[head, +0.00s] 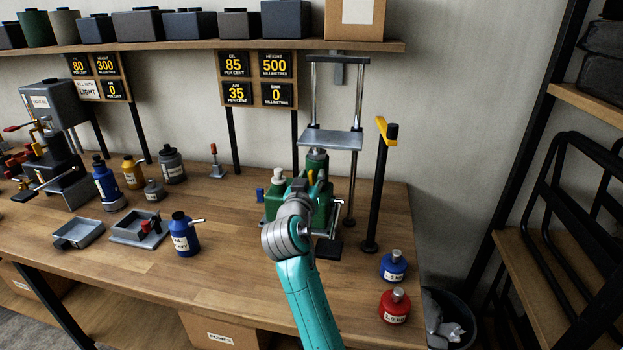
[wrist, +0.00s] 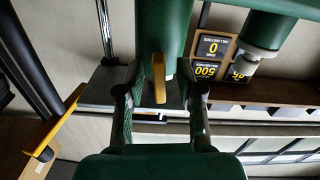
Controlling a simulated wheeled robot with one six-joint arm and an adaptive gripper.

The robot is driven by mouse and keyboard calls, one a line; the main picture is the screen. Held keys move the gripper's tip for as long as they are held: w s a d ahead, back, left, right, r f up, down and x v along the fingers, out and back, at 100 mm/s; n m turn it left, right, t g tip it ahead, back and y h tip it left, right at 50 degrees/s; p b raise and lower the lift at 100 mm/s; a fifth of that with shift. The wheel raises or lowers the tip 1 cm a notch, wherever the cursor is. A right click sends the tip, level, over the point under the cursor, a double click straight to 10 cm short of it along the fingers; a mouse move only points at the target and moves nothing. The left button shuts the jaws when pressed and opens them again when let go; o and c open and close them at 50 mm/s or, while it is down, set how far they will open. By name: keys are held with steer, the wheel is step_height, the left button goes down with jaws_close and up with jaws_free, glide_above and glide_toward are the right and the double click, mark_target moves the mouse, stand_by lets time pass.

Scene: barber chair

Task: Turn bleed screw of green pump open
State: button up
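The green pump (head: 272,208) stands on the bench, partly hidden behind my arm. In the wrist view its green body (wrist: 160,25) fills the top centre. A yellow-orange tab (wrist: 159,80), which looks like the bleed screw's handle, sits between my fingers with a gap on both sides. A small silver part shows beside it. My gripper (wrist: 161,95) is open around the tab, and neither finger visibly touches it. In the head view my gripper (head: 312,184) is at the pump's upper front, and its fingertips are mostly hidden.
A metal frame with a plate (head: 330,138) stands over the pump. A black post with a yellow top (head: 378,190) stands to its right. A blue oil bottle (head: 184,236) stands left of the pump.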

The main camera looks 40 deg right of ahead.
steer(key=v, duration=1.2)
steer(key=shift+d, duration=0.1)
steer(key=x, duration=1.2)
steer(key=shift+r, duration=0.35)
jaws_close()
